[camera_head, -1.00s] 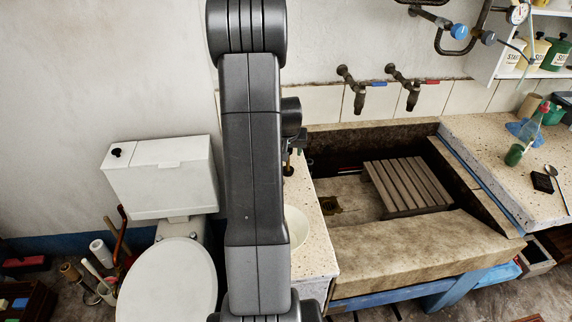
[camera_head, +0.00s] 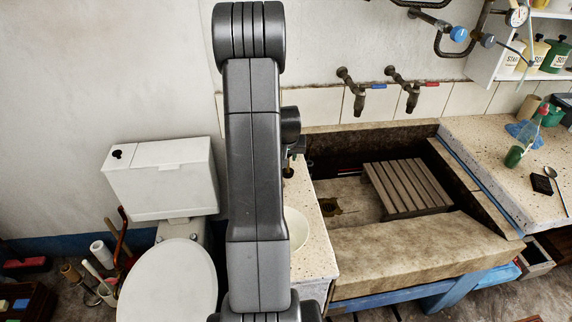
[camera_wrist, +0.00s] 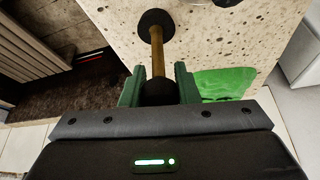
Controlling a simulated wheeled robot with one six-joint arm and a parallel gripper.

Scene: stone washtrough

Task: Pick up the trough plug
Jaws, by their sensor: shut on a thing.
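The trough plug (camera_wrist: 156,50) looks like a brown rod with a black disc at its far end and a dark knob at its near end. In the wrist view my gripper (camera_wrist: 158,82) has its green fingers shut on the knob end. The disc lies over the speckled counter; I cannot tell whether it touches it. In the head view my gripper (camera_head: 295,155) is partly hidden behind my arm, at the left end of the trough, with the plug's small dark end (camera_head: 288,172) below it. The stone trough (camera_head: 400,252) is to the right.
A slatted wooden rack (camera_head: 405,187) sits in the trough, beside a drain hole (camera_head: 330,207). Two taps (camera_head: 358,98) are on the wall above. A white toilet (camera_head: 168,280) stands left of my arm. A green patch (camera_wrist: 222,84) lies right of my fingers.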

